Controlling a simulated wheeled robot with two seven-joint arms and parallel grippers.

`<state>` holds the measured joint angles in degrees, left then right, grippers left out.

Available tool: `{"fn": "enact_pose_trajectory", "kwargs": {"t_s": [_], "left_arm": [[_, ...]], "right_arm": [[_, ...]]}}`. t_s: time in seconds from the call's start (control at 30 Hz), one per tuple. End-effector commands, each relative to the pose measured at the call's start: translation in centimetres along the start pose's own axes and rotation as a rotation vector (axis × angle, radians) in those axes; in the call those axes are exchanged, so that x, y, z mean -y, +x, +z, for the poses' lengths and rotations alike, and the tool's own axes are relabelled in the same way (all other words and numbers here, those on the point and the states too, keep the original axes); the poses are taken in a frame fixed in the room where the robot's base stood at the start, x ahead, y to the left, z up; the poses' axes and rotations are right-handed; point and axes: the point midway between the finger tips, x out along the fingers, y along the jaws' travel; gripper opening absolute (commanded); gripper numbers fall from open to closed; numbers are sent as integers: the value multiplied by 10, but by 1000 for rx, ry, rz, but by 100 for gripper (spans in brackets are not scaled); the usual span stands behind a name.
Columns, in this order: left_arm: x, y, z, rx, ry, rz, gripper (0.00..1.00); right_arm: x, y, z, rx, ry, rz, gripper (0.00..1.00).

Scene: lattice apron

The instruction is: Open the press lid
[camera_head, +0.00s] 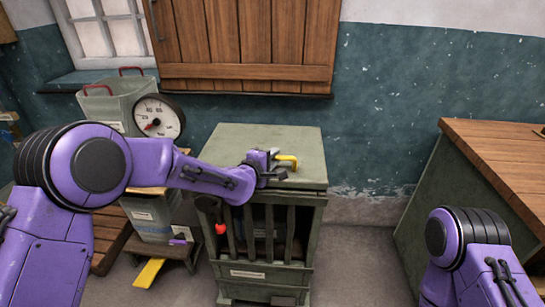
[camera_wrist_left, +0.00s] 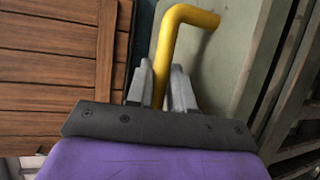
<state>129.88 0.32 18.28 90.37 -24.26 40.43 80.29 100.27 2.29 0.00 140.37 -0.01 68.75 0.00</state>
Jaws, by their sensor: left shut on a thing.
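The press is a green slatted cabinet (camera_head: 262,270) in the middle of the head view. Its flat lid (camera_head: 300,145) lies on top and looks closed. A yellow bent handle (camera_head: 287,159) stands on the lid, and it fills the upper middle of the left wrist view (camera_wrist_left: 184,16). My left gripper (camera_head: 272,168) reaches over the lid from the left. In the left wrist view its two grey fingers (camera_wrist_left: 166,88) are on either side of the handle's straight bar, shut on it. My right arm shows at the lower right of the head view, but its gripper is out of sight.
A round gauge (camera_head: 158,117) and a grey bin with red handles (camera_head: 110,98) stand left of the press. A wooden shutter (camera_head: 245,45) hangs on the wall behind. A wood-topped bench (camera_head: 500,155) stands at the right, with clear floor (camera_head: 360,265) between.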

Motion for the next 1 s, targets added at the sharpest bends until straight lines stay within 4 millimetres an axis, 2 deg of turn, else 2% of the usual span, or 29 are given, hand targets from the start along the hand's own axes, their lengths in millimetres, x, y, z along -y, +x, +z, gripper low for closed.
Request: {"fn": "enact_pose_trajectory", "kwargs": {"t_s": [0.03, 0.17, 0.4, 0.5, 0.7, 1.0], "left_arm": [[-15, -1, -1, -3, -6, -1, 0], [-37, -1, -1, -3, -26, -44, 0], [-98, 5, -3, -5, -94, -201, 0], [-117, 12, -5, -5, -123, -273, 0], [-138, 24, -10, -5, -161, -374, 0], [-159, 38, -15, -5, -197, -464, 0]], "right_arm": [[-1, -11, -5, 0, 0, 0, 43], [-3, -37, -15, 0, 0, 0, 43], [-10, -110, -45, 0, 0, 0, 43], [-12, -132, -55, 0, 0, 0, 43], [-14, -150, -62, 0, 0, 0, 43], [-14, -158, -65, 0, 0, 0, 43]]}}
